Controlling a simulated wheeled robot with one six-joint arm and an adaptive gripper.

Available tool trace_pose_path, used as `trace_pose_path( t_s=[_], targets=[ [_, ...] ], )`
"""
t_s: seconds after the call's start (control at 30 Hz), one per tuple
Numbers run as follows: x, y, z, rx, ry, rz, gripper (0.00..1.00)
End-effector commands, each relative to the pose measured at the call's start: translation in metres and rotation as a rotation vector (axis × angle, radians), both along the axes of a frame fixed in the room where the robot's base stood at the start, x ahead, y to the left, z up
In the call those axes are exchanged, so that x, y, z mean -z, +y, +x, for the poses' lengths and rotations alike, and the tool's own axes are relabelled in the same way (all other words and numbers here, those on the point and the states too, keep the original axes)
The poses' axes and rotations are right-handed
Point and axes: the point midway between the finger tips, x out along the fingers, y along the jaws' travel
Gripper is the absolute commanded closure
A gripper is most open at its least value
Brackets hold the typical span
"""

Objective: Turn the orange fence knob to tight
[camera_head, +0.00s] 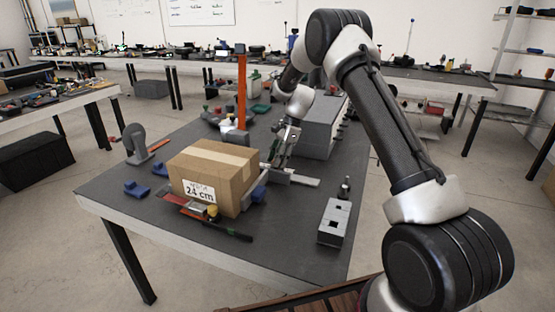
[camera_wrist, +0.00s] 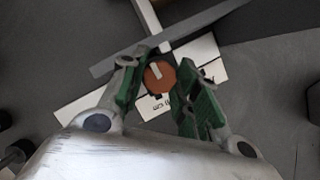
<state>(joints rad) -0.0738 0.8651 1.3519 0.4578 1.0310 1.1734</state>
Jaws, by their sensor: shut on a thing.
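The orange fence knob (camera_wrist: 160,78) shows in the wrist view as a round disc with a pale pointer mark, tilted slightly to the left of straight up. My gripper (camera_wrist: 164,68) has its green-padded fingers on either side of the knob, closed on it. In the head view my gripper (camera_head: 281,157) is low over the table, just right of the cardboard box; the knob is hidden there. A pale plate with dark print (camera_wrist: 158,105) lies under the knob, partly covered by the fingers. A grey bar (camera_wrist: 110,65) crosses just beyond it.
The cardboard box (camera_head: 208,170) marked 24 cm stands close left of my gripper. A grey block with holes (camera_head: 335,222) stands at the right front of the table. An orange upright (camera_head: 241,92) and a large grey box (camera_head: 318,135) stand behind. The table's near front (camera_head: 285,240) is clear.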

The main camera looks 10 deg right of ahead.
Motion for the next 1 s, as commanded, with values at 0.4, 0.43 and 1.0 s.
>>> trace_pose_path(
  t_s=[0.4, 0.43, 1.0],
  targets=[
    [-0.0005, -0.0003, 0.0002, 0.071, -0.002, 0.000, 0.92],
    [-0.0005, -0.0003, 0.0002, 0.072, -0.001, 0.000, 0.92],
    [-0.0003, -0.0001, -0.0001, 0.071, -0.001, 0.000, 0.48]
  ],
)
